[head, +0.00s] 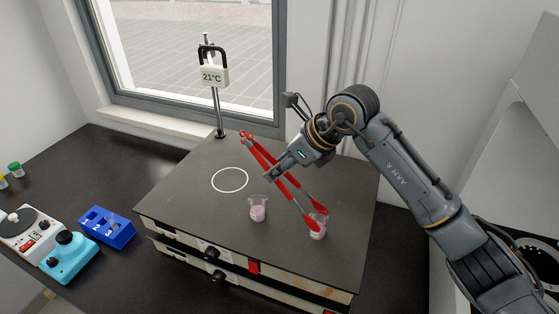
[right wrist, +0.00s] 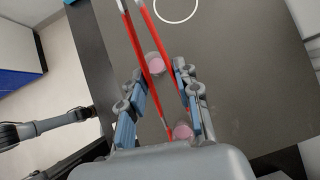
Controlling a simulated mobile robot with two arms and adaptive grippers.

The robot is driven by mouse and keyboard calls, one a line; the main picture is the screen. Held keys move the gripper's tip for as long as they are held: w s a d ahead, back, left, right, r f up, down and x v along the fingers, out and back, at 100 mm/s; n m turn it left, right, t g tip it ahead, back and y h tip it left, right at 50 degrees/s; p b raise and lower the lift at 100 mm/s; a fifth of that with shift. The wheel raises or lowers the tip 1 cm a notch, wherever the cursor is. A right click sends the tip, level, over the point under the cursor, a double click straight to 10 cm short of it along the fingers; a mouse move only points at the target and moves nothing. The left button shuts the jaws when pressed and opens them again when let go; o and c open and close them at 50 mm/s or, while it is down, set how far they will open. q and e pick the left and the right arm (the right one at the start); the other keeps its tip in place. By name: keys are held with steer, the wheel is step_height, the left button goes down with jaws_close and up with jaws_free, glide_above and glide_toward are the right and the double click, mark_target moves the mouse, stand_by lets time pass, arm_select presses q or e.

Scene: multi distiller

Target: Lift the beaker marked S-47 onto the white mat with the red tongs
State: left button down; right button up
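The red tongs (head: 259,153) slant across the dark stage, their tips down at the right-hand beaker (head: 317,230). That beaker holds pink liquid and stands between or against the tips; I cannot tell whether they grip it. A second beaker (head: 258,211) with pink liquid stands free to its left. I can read no marking on either beaker. My right gripper (head: 276,178) is shut on the tongs' arms; the right wrist view shows its fingers (right wrist: 163,82) on both sides of them. No white mat shows, only a white ring (head: 229,180) on the stage.
The stage (head: 185,205) has a front edge with black knobs (head: 212,253) below. A post with a 21°C sign (head: 213,77) stands behind. A blue rack (head: 106,227) and a white and turquoise device (head: 65,255) lie left. The stage around the ring is clear.

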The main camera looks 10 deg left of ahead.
steer(key=shift+f+b, duration=0.6)
steer(key=shift+f, duration=0.45)
jaws_close()
step_height(320, 180, up, 12)
steer(key=p, duration=0.5)
